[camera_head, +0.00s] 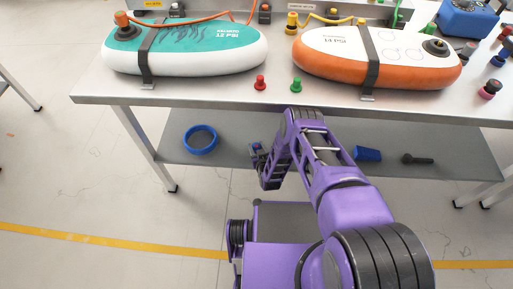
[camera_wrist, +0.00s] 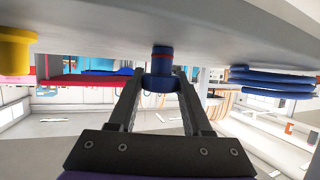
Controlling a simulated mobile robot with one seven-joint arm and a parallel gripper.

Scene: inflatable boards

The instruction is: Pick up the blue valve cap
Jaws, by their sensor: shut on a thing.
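The blue valve cap (camera_wrist: 162,56), with a thin red band, stands between the fingertips of my gripper (camera_wrist: 161,84) in the wrist view. The fingers are shut on its wider lower part. In the head view my gripper (camera_head: 258,152) is in front of the table, over the lower shelf (camera_head: 230,158). The cap is too small there to make out clearly. In the wrist view the cap's upper end overlaps a grey surface (camera_wrist: 90,32); I cannot tell whether they touch.
A blue ring (camera_head: 200,139), a blue cylinder (camera_head: 367,153) and a dark tool (camera_head: 417,159) lie on the shelf. On the tabletop are a teal board (camera_head: 200,45), an orange-white board (camera_head: 330,68), a red cap (camera_head: 260,83) and a green cap (camera_head: 296,85).

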